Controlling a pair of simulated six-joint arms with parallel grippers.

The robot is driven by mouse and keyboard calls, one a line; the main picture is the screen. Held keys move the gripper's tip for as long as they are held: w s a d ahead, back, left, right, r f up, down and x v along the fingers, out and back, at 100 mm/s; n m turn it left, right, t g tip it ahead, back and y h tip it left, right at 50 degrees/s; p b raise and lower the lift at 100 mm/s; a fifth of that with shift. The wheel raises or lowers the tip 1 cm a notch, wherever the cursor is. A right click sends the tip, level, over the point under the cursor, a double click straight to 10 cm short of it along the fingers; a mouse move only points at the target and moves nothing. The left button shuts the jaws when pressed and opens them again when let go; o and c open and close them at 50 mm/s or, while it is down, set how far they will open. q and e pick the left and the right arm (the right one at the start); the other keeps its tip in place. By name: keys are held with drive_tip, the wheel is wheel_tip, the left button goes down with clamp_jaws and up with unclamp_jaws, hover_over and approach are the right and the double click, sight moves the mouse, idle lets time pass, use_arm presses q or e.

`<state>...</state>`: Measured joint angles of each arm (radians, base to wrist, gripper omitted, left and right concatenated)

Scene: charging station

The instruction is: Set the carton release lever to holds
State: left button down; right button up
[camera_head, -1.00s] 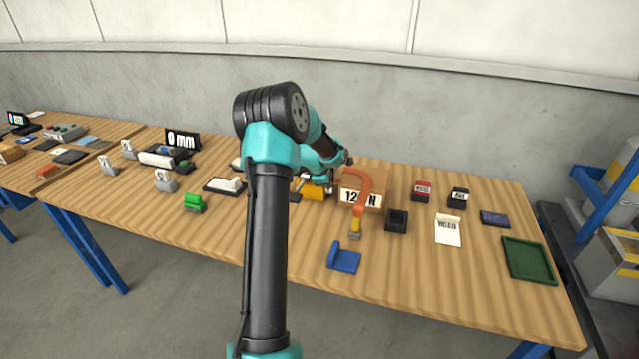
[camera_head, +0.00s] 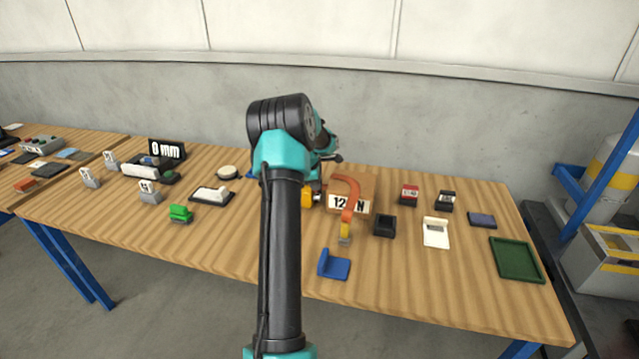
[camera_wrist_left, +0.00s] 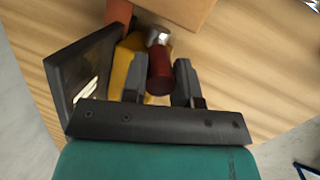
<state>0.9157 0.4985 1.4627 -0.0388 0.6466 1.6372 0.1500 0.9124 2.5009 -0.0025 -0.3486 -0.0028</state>
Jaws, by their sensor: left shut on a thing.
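The lever's dark red cylindrical handle (camera_wrist_left: 160,74) with a silvery metal end (camera_wrist_left: 158,37) shows in the left wrist view. My left gripper (camera_wrist_left: 161,62) is shut on this handle, one grey finger on each side. A yellow block (camera_wrist_left: 127,68) lies just behind and left of it; it also shows in the head view (camera_head: 306,198), partly behind my arm. In the head view my arm hides the fingers and handle. The lever's setting cannot be read.
A black open box (camera_head: 384,226), a blue bracket (camera_head: 333,265), a white card stand (camera_head: 436,232) and a green tray (camera_head: 516,259) are on the right. A green block (camera_head: 180,213) and a "0 mm" display (camera_head: 167,149) are on the left.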

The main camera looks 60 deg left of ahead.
use_arm(q)
drive_tip(key=shift+a+r, duration=0.1)
drive_tip(key=shift+r, duration=0.1)
drive_tip(key=c, duration=1.1)
unclamp_jaws()
drive_tip(key=shift+c, duration=0.2)
drive_tip(key=shift+o, duration=1.3)
drive_tip(key=shift+f, duration=0.1)
drive_tip(key=v, duration=1.7)
drive_tip(key=shift+r, duration=0.2)
